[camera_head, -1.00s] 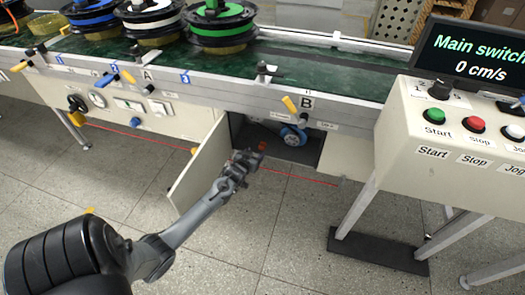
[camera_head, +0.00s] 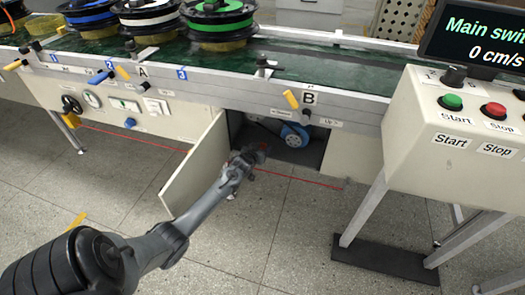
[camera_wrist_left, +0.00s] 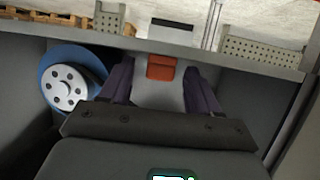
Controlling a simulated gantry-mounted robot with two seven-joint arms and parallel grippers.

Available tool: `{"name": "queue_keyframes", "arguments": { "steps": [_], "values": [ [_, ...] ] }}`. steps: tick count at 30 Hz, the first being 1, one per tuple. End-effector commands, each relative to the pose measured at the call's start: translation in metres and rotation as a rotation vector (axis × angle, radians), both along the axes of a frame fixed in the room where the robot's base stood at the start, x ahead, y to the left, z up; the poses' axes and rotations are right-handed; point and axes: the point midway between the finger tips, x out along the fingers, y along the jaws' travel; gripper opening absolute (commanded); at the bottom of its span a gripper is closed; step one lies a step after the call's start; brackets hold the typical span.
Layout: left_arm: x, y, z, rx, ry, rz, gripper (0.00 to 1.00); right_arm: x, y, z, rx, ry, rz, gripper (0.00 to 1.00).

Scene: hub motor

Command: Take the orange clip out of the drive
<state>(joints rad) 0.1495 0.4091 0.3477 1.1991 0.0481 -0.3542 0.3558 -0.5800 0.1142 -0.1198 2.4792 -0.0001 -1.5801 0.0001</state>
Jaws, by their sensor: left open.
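The drive sits in an open compartment under the conveyor, with a blue wheel (camera_head: 294,135) that also shows at the left of the left wrist view (camera_wrist_left: 63,87). The orange clip (camera_wrist_left: 161,67) is a small block ahead of my left gripper (camera_wrist_left: 161,88). In the wrist view it appears between the two dark, spread fingers, with gaps on both sides. In the head view my left gripper (camera_head: 255,155) reaches into the compartment opening and largely hides the clip. My right gripper is not in view.
The open compartment door (camera_head: 195,170) stands left of my left forearm. The conveyor (camera_head: 330,88) carries several spools (camera_head: 218,22) above. A control box (camera_head: 455,125) on legs stands at the right. The floor in front is clear.

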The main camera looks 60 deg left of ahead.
Motion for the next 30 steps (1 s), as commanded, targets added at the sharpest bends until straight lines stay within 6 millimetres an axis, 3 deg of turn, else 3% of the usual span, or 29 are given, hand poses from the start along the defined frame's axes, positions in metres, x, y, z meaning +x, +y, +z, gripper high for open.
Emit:
{"name": "queue_keyframes", "arguments": {
  "steps": [7,18,30],
  "values": [
    [0.0006,0.0001,0.0005,0.000,0.000,-0.001,0.60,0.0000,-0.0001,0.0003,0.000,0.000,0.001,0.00],
    [0.0006,-0.0002,0.0003,0.000,0.000,-0.001,0.04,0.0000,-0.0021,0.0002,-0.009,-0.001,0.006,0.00],
    [0.0006,-0.0002,0.0054,0.000,0.000,-0.001,0.03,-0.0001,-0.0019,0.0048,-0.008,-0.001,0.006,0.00]
  ]
}}
